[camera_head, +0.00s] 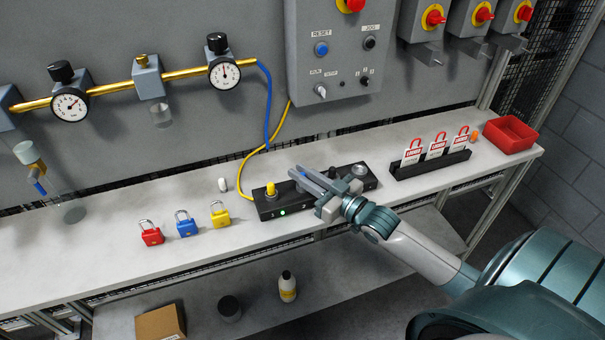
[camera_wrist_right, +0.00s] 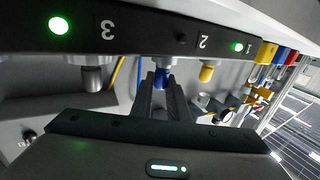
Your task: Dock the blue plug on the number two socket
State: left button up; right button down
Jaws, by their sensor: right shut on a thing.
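The black socket bar (camera_head: 300,207) lies on the bench; in the right wrist view it (camera_wrist_right: 145,33) appears upside down with numbers 3, 2 and 1. My right gripper (camera_head: 305,177) is over its middle, fingers shut on the blue plug (camera_wrist_right: 162,78). In the right wrist view the plug is between the fingers (camera_wrist_right: 162,92), in line with the number two place. I cannot tell whether it is seated. The small light (camera_wrist_right: 181,38) by number 2 is dark. A yellow plug (camera_head: 271,190) stands at number one and a grey plug (camera_wrist_right: 92,78) at number three. My left gripper is not in view.
Red, blue and yellow padlocks (camera_head: 186,224) stand left of the bar. A rack of red-and-white tags (camera_head: 430,165) and a red bin (camera_head: 510,135) are to the right. A blue hose (camera_head: 268,100) and a yellow hose (camera_head: 240,180) run behind the bar's left end.

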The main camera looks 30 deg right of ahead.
jog(key=shift+f, duration=0.35)
jog(key=c, duration=2)
grip_release()
jog(key=shift+p+v, duration=1.8)
jog(key=shift+v, duration=3.7)
jog(key=shift+s+d, duration=0.1)
